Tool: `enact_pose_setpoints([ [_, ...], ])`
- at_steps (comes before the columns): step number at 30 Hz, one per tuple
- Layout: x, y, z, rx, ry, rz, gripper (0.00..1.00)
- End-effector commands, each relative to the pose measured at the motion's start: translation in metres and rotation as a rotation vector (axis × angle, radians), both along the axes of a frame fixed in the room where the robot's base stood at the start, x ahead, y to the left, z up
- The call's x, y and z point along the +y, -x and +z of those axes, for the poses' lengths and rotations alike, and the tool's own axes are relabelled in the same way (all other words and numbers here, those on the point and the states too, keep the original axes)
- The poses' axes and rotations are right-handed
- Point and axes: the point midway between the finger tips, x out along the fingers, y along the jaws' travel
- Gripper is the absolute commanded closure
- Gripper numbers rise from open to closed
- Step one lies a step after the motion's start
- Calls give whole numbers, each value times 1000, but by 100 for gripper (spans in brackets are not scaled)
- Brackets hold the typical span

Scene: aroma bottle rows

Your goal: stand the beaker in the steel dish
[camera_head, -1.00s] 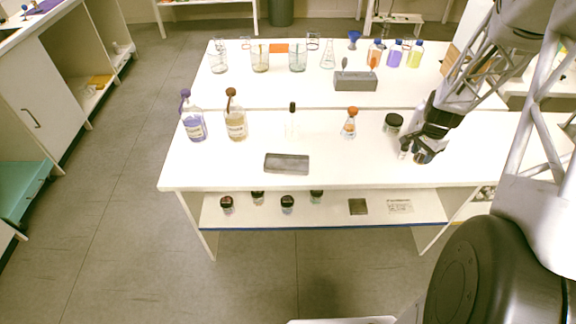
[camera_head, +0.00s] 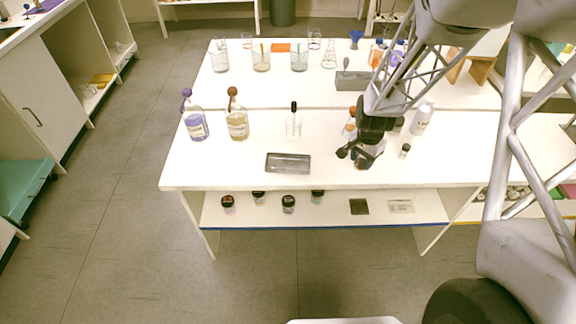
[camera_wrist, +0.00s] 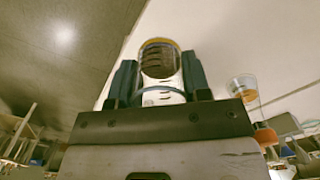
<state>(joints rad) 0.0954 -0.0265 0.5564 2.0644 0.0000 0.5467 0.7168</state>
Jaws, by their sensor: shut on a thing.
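The steel dish (camera_head: 288,163) is a shallow grey rectangular tray near the front edge of the white table. My gripper (camera_head: 362,158) is above the table, right of the dish and apart from it. It is shut on a small pale vessel, which looks like the beaker (camera_head: 367,161) and is partly hidden by the fingers. In the wrist view the beaker (camera_wrist: 158,62) sits between the two dark fingers, showing a dark round end with a yellowish rim. I cannot make out its contents.
A dark-topped clear bottle (camera_head: 293,124) stands behind the dish. An orange-capped bottle (camera_head: 349,128) is close behind my gripper, and a small dark-capped vial (camera_head: 405,150) is right of it. Several glass vessels stand at the back. The table left of the dish is clear.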

Motion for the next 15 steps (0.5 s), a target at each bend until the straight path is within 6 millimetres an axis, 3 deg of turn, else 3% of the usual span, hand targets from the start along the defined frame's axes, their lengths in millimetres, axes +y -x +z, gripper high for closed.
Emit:
enact_pose_setpoints([
  [15,101,43,2,-1,-1,161,83],
])
